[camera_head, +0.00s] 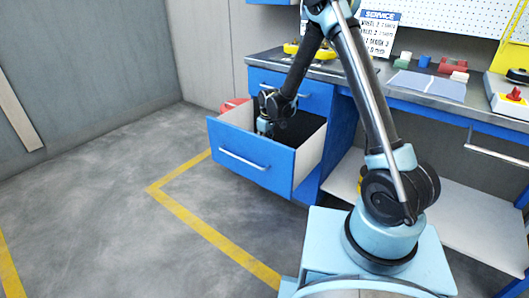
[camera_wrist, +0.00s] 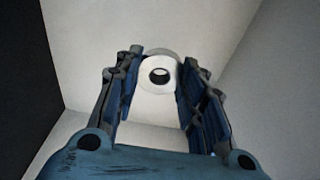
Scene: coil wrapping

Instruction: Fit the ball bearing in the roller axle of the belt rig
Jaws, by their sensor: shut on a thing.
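My gripper (camera_head: 266,124) is down inside the open blue drawer (camera_head: 250,165) of the workbench. In the wrist view my gripper (camera_wrist: 160,67) has its two dark blue fingers on either side of a pale ring with a dark hole (camera_wrist: 159,89), which I take to be the ball bearing. The fingers are shut on it. The pale drawer walls and floor lie behind it, and I cannot tell whether it touches the floor. The bearing is hidden in the head view. I cannot make out the belt rig or its roller axle in either view.
The bench top carries a yellow item (camera_head: 291,48), small red and green blocks (camera_head: 452,66), a pale blue sheet (camera_head: 428,86) and a control box with a red knob (camera_head: 508,104). A red object (camera_head: 231,104) shows behind the drawer. The floor at left is clear.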

